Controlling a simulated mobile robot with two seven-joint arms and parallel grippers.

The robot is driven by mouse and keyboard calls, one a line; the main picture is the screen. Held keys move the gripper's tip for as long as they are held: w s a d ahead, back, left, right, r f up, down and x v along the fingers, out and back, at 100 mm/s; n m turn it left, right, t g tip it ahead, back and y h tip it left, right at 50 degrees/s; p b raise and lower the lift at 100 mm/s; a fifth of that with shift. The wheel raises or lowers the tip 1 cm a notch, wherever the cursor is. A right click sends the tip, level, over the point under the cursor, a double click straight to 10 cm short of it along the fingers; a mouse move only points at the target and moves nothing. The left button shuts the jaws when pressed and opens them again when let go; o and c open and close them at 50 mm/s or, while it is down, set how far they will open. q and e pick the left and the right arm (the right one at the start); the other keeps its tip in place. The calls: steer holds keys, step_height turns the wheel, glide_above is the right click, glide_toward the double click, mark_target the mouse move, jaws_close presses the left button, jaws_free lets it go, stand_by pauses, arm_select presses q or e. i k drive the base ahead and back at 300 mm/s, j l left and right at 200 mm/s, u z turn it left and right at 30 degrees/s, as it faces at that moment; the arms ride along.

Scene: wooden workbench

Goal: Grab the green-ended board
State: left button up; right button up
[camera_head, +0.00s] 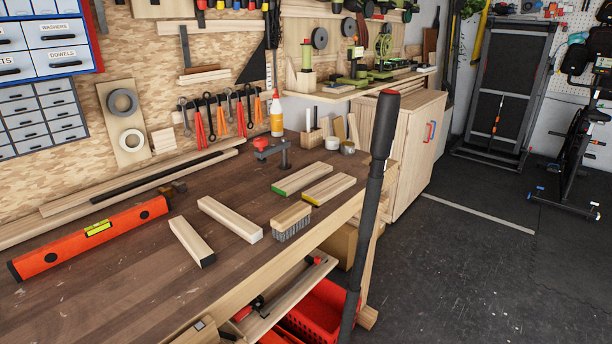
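The green-ended board (302,178) lies flat on the wooden workbench (130,285), toward its far right part. Its green end faces the lower left. A yellow-ended board (331,188) lies beside it on the right, with a small gap between. A white-ended board (230,218) and a black-ended board (190,240) lie nearer, to the left. Neither of my grippers is in view.
A wooden brush (291,216) lies just in front of the green-ended and yellow-ended boards. A red-knobbed clamp (272,150) stands behind them. A red level (90,237) lies at left. A tall dark post (372,190) rises past the bench's right edge.

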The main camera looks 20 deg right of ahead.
mark_target(291, 185)
steer(key=i+l, duration=0.15)
steer(key=l, duration=0.2)
steer(key=i+l+u, duration=0.1)
steer(key=l, duration=0.25)
steer(key=i+l, duration=0.15)
steer(key=l, duration=0.2)
steer(key=i+l+u, duration=0.1)
steer(key=l, duration=0.25)
steer(key=i+l, duration=0.1)
steer(key=l, duration=0.25)
